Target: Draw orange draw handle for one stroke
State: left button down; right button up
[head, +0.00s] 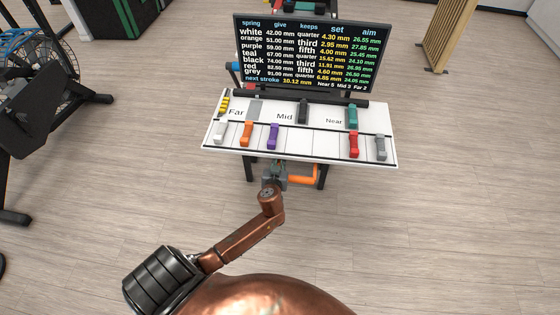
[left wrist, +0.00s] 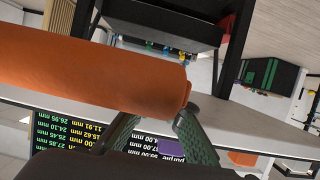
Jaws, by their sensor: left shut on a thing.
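The orange draw handle (head: 304,179) shows below the front edge of the white board, partly in the board's shade. In the left wrist view it is a large orange cylinder (left wrist: 85,72) across the upper left. My left gripper (head: 273,180) is at the handle's left side under the board. Its green-grey fingers in the left wrist view (left wrist: 155,122) are shut on the handle, which hides part of them. My right gripper is in neither view.
The white board (head: 310,146) carries white, orange, purple, red and grey pieces in front and black and teal pieces behind. A screen (head: 312,55) behind it lists springs in millimetres; its bottom line reads 10.12 mm. Exercise equipment (head: 38,90) stands at left. Floor (head: 440,230) at right is clear.

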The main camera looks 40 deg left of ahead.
pick_arm(q)
jog(key=c, duration=2.1)
grip_release()
jog(key=shift+d+f, duration=0.15)
jog(key=shift+d, duration=0.05)
jog(key=shift+o, duration=0.8)
jog(key=shift+a, duration=0.1)
jog(key=v, duration=1.2)
